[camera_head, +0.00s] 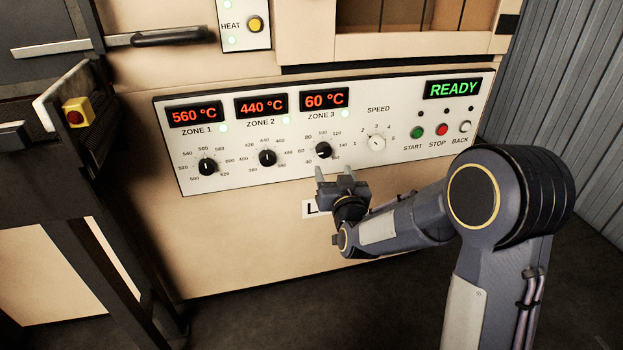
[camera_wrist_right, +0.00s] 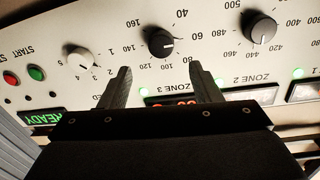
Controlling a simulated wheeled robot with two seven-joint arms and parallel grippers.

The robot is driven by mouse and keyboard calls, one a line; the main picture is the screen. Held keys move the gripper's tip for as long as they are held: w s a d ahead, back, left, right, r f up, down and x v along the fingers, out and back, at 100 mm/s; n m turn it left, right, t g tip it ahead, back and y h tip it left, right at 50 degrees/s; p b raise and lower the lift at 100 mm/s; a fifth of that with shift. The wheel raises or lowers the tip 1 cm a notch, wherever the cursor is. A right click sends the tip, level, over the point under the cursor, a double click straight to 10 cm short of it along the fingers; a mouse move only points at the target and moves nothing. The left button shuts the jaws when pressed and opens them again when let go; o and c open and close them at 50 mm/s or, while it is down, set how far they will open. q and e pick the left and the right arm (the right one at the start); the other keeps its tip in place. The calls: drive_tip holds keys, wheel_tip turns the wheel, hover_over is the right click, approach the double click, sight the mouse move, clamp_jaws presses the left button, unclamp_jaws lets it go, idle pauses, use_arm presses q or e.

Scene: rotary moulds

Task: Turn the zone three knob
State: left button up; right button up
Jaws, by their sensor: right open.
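The zone three knob (camera_head: 323,150) is a small black dial on the white control panel, below a red display reading 60 °C. Its white pointer is toward the low end of its scale. In the right wrist view the knob (camera_wrist_right: 161,43) lies just beyond the fingertips, between their lines. My right gripper (camera_head: 339,174) is just below the knob in the head view. Its two fingers are apart with nothing between them, and it also shows open in the right wrist view (camera_wrist_right: 159,76). I see no contact with the knob. My left gripper is not in view.
The zone 2 knob (camera_head: 267,157) and zone 1 knob (camera_head: 207,166) sit to the left. A white speed dial (camera_head: 376,143) sits to the right, then green start (camera_head: 417,132), red stop (camera_head: 442,129) and white back (camera_head: 465,126) buttons. A dark frame with a yellow-backed red button (camera_head: 76,115) stands at left.

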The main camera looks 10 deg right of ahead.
sight(325, 153)
drive_tip(key=w+b, duration=0.1)
drive_tip(key=w, duration=0.7)
drive_tip(key=c, duration=1)
drive_tip(key=shift+n, duration=0.3)
